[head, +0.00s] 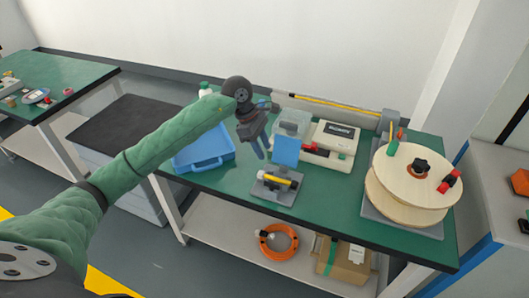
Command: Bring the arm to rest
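My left arm (150,155), in a green padded sleeve, reaches in from the lower left of the head view. My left gripper (264,151) hangs over the green workbench (225,180), between the blue tray and the small stand. My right gripper is out of view.
A blue tray (208,163) lies left of my gripper. A grey stand with a yellow piece (278,182), a labelled machine (333,143) and a large wooden reel (410,180) fill the bench rightward. Another green table (60,80) stands far left.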

